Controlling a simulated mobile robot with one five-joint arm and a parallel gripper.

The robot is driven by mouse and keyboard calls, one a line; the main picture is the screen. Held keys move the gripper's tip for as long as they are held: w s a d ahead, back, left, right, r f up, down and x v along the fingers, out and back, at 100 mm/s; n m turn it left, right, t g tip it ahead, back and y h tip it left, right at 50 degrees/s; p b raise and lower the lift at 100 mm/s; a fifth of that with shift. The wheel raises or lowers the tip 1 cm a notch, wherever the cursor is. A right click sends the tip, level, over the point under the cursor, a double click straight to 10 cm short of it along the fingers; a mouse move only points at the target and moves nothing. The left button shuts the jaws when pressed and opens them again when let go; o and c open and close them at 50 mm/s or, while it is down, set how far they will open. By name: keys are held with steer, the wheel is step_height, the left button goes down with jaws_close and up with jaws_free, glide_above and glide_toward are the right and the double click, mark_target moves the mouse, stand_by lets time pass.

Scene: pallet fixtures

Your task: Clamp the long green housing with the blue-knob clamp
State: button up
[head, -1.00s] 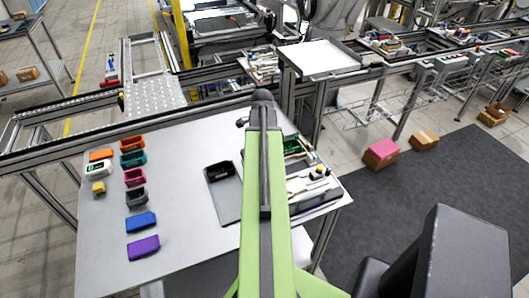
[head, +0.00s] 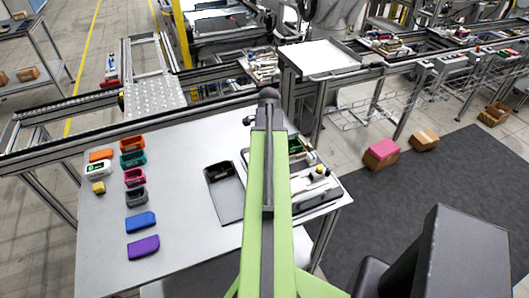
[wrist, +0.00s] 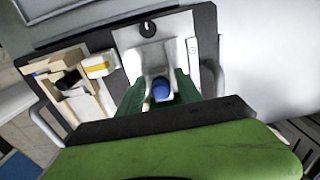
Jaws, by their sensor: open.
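The long green housing (wrist: 131,103) lies in the fixture in the wrist view, its dark green sides showing left and right of the clamp. A bit of it shows beside my arm in the head view (head: 295,146). The clamp's blue knob (wrist: 161,89) stands over the housing between pale grey clamp parts (wrist: 154,59). Whether the clamp presses on the housing cannot be told. My gripper (wrist: 160,122) is open, its dark body close on the near side of the knob and covering the housing's near end. In the head view my arm hides the gripper.
The pallet also holds a black knob (wrist: 147,29), a yellow-and-white block (wrist: 99,66) and beige blocks (wrist: 67,60). A dark tray (head: 226,197) with a black part lies left of my arm. Several coloured housings, one purple (head: 143,247), stand at the table's left. The table's middle is clear.

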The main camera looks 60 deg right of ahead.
stand_by(0.3)
step_height(320, 180, up, 8)
steer(key=p, duration=0.8)
steer(key=shift+r, duration=0.1)
stand_by(0.5)
